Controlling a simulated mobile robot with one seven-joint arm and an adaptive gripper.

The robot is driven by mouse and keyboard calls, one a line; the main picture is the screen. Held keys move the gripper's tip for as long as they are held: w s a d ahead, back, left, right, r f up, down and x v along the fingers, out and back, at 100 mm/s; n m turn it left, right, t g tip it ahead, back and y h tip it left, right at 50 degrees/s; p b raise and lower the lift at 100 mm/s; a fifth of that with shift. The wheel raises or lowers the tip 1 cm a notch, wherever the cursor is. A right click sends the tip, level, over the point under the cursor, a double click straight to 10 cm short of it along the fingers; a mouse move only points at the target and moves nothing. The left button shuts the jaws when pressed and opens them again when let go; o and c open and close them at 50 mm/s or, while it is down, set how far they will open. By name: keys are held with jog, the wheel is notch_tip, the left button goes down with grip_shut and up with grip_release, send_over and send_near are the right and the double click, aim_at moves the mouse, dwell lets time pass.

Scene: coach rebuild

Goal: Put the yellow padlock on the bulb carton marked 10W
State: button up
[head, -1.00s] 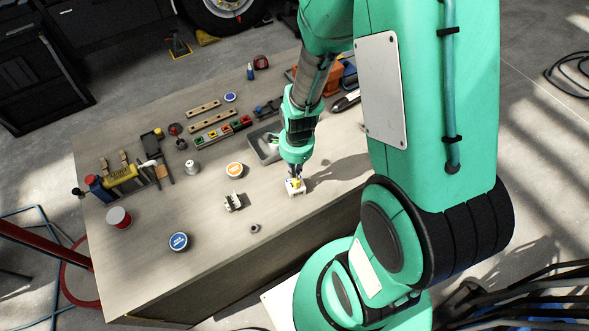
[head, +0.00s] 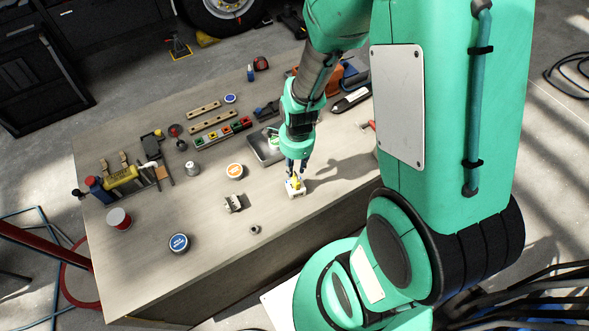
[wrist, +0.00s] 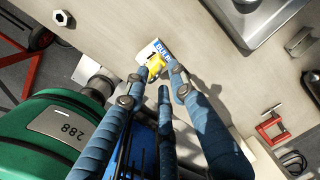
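The yellow padlock (head: 296,183) rests on top of a small white and blue bulb carton (head: 293,192) near the front edge of the bench. In the wrist view the padlock (wrist: 156,64) covers part of the carton's top (wrist: 162,47). "BULB" and a "1" can be read there; the rest of the marking is hidden. My gripper (head: 297,171) is just above the padlock. In the wrist view its fingers (wrist: 161,76) are spread, with gaps beside the padlock, and hold nothing.
A grey metal tray (head: 262,152) stands behind the carton. A hex nut (head: 255,229), a metal bracket-like part (head: 233,203), an orange-topped tin (head: 235,171) and a blue-topped tin (head: 179,243) lie to the left. A red clamp (wrist: 272,127) shows in the wrist view. The bench around the carton is clear.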

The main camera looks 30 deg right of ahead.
notch_tip(320, 180, up, 9)
jog(key=shift+s, duration=0.25)
dwell(0.8)
jog(key=s+a+r+n+t, duration=0.1)
jog(key=s+a+r+n, duration=0.1)
jog(key=r+n, duration=0.4)
jog(key=s+a+r+n+t, duration=0.2)
jog(key=s+r+n, duration=0.3)
jog(key=r, duration=0.7)
jog(key=s+a+r+n+t, duration=0.2)
jog(key=s+a+r+n, duration=0.1)
jog(key=r+n, duration=0.5)
jog(key=shift+v, duration=0.85)
jog(key=shift+s+f, duration=0.1)
jog(key=shift+f, duration=0.05)
